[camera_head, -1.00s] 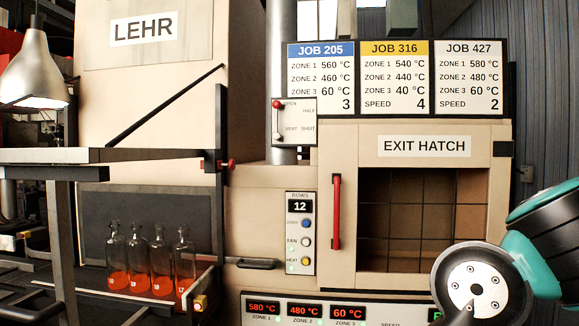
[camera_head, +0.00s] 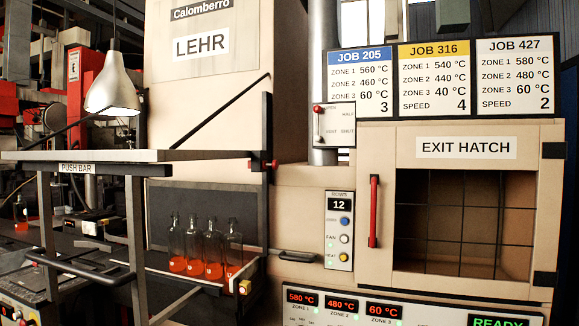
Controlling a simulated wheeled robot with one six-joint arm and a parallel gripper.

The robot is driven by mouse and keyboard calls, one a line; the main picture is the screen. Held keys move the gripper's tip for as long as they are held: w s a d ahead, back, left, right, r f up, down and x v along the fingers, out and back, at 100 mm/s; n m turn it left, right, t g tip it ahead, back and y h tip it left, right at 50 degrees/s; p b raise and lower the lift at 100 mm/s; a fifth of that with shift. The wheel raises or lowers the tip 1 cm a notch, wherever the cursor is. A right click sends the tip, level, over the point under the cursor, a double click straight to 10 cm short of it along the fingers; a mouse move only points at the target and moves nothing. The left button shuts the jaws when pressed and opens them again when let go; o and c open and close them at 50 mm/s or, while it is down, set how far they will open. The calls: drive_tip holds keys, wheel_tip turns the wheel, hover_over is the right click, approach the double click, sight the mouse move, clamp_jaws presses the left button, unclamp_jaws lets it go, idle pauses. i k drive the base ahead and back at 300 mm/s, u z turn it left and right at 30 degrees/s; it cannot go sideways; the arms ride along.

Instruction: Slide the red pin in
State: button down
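The red pin (camera_head: 271,165) is a small red-ended piece at the black upright post (camera_head: 266,205), level with the end of the black shelf bar. Red shows on both sides of the post. How deep the pin sits cannot be told at this size. My gripper is not in view, and no part of my arm shows now.
A push bar (camera_head: 77,170) frame stands at the left, below a hanging lamp (camera_head: 113,93). The exit hatch (camera_head: 465,225) with a red handle (camera_head: 374,212) and a control panel (camera_head: 339,230) are to the right.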

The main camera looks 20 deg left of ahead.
sight(275, 164)
drive_tip(key=u, duration=0.3)
drive_tip(key=i, duration=1)
drive_tip(key=u, duration=0.45)
drive_tip(key=i, duration=0.65)
drive_tip(key=u, duration=0.05)
